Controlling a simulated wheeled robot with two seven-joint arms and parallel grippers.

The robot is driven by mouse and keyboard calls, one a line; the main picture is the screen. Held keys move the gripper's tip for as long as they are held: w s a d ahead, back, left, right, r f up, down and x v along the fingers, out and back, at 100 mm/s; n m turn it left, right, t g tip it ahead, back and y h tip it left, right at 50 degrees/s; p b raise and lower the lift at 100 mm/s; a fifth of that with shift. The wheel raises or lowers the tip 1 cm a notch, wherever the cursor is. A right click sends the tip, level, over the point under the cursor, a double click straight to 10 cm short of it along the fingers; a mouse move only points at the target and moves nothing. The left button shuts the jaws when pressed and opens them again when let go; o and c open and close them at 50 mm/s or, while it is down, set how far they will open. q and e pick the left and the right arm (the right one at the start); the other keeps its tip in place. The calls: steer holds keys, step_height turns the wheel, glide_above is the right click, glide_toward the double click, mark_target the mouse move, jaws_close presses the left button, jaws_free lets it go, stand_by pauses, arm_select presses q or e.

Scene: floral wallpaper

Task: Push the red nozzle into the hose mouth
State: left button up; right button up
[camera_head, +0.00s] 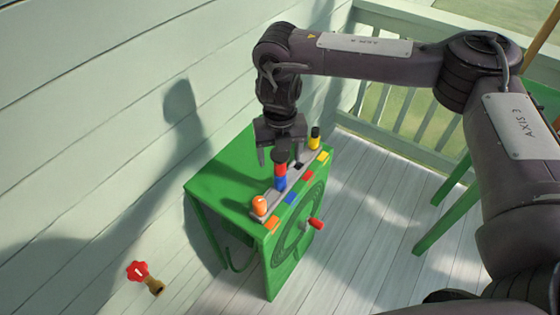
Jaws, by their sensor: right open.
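The red nozzle (280,169), with a dark upper end, shows directly below my right gripper (281,158). The gripper points down with its fingers apart, one on each side of the nozzle's dark end. The red body appears right above a blue piece (280,184) on a grey strip; I cannot tell whether they touch or only overlap in the view. A dark spot (298,165) shows on the strip near the red tag (308,176). I cannot make out the hose mouth for certain. My left gripper is out of view.
The grey strip lies along the green cabinet's (226,177) top edge. An orange piece (259,205) and a yellow, dark-topped piece (314,139) stand on it. A red knob (316,224) sticks out of the round front. A red-handled brass tap (138,271) is at lower left.

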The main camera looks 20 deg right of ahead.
step_height(320, 180, up, 4)
steer(key=shift+r, duration=0.25)
stand_by(0.5)
